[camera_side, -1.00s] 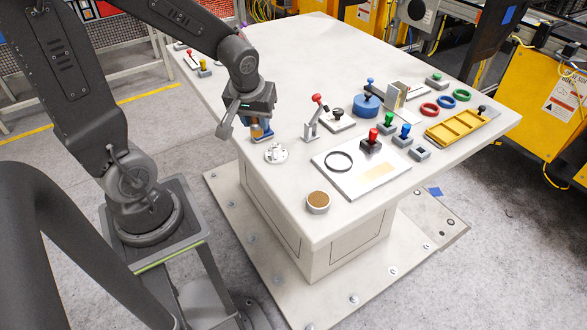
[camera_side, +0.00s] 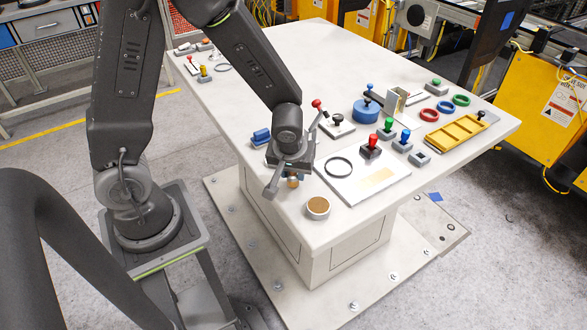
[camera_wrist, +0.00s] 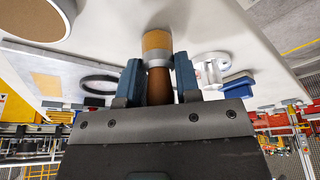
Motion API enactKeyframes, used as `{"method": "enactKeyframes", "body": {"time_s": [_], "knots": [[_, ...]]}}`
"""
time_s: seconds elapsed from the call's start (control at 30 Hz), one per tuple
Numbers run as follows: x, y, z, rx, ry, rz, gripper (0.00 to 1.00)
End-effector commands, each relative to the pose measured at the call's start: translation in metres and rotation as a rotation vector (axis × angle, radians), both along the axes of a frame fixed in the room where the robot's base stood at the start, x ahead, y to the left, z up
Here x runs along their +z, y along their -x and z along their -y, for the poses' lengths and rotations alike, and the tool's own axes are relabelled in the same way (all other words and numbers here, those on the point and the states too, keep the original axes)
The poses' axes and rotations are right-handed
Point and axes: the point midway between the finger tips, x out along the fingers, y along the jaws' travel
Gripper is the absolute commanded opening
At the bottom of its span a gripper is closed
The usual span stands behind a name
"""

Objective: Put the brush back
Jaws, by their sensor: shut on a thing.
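The brush has a brown handle, a metal collar and a tan tip (camera_wrist: 157,41). My gripper (camera_wrist: 159,78) is shut on its handle between two blue fingers, and the tip sticks out past them. In the side view the brush tip (camera_side: 292,182) shows just below my gripper (camera_side: 291,171), over the table's near-left part. A round brown-topped pot with a pale rim (camera_side: 318,207) stands to the lower right of the gripper; it also shows at the upper left of the wrist view (camera_wrist: 35,14). I cannot tell whether the brush touches the table.
A blue block (camera_side: 260,137) sits left of my gripper. A white fixture (camera_wrist: 210,68) is near it in the wrist view. A white board (camera_side: 345,185) with a black ring (camera_side: 338,168) lies to the right. A red-knobbed lever (camera_side: 317,104) stands close behind. Stamps and a yellow tray (camera_side: 456,131) are farther right.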

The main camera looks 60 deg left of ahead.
Motion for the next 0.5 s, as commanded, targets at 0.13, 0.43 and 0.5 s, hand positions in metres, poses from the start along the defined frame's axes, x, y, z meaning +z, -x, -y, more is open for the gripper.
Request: {"method": "enactKeyframes", "body": {"time_s": [0.13,0.43,0.5], "knots": [[0.0006,-0.0004,0.0000,0.000,0.000,0.001,0.07],[-0.0029,-0.0003,0.0000,0.001,0.000,0.002,0.41],[-0.0029,-0.0003,0.0000,0.001,0.000,0.002,0.48]]}}
